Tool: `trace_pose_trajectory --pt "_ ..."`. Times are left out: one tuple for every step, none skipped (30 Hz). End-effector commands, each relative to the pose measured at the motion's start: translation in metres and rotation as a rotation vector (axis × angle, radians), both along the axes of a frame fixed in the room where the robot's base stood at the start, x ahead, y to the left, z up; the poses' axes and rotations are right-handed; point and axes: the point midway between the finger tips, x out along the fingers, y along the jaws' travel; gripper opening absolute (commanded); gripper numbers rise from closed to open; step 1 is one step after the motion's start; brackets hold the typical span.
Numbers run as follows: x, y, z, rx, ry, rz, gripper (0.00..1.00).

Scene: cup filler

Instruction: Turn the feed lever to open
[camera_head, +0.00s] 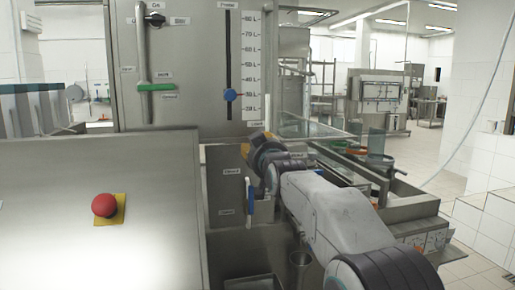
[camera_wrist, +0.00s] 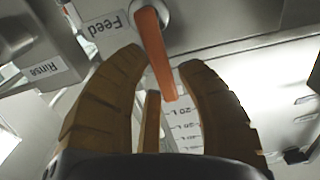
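The feed lever (camera_wrist: 157,55) is an orange bar on a round grey pivot, beside a "Feed" label (camera_wrist: 105,28) in the wrist view. Its free end reaches down between the fingers of my gripper (camera_wrist: 161,62). The gripper is open, with brown fingers on both sides of the lever and gaps visible beside it. In the head view my gripper (camera_head: 262,152) is at the lower right of the upright machine panel (camera_head: 190,60); I cannot make out the feed lever there.
The panel carries a green-handled lever (camera_head: 156,87) and a blue slider knob (camera_head: 230,95) on a litre scale. A blue-and-white handle (camera_head: 249,190) is below my gripper. A red button (camera_head: 103,205) sits at left. A "Rinse" label (camera_wrist: 43,69) is near the lever.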

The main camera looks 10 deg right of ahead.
Motion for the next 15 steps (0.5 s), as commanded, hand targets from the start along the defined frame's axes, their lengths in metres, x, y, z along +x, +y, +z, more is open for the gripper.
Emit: trace_pose_trajectory --pt "0.0 -0.0001 -0.0003 0.0 0.001 0.0 0.38" --pt "0.0 -0.0001 -0.0004 -0.001 0.001 0.0 0.41" --pt "0.0 -0.0001 -0.0005 -0.001 0.001 0.0 0.44" --pt "0.0 -0.0001 -0.0006 -0.001 0.002 0.0 0.47" --pt "0.0 0.0 -0.0007 -0.001 0.002 0.0 0.49" --pt "0.0 0.0 -0.0008 -0.001 0.002 0.0 0.49" --pt "0.0 0.0 -0.0009 -0.001 0.002 0.0 0.49" --pt "0.0 0.0 -0.001 -0.001 0.002 0.0 0.49" --pt "0.0001 0.0 -0.001 -0.001 0.002 0.0 0.49" --pt "0.0001 0.0 -0.0011 -0.001 0.003 0.0 0.49" --pt "0.0 0.0 -0.0011 -0.001 0.003 0.0 0.49" --pt "-0.0002 0.0 -0.0011 -0.001 0.003 0.0 0.49" --pt "-0.0007 0.0 -0.001 -0.001 0.003 0.0 0.49" --pt "-0.0015 0.0 -0.0008 -0.001 0.002 0.0 0.49" --pt "-0.003 0.0 -0.0003 -0.001 0.002 0.0 0.49"
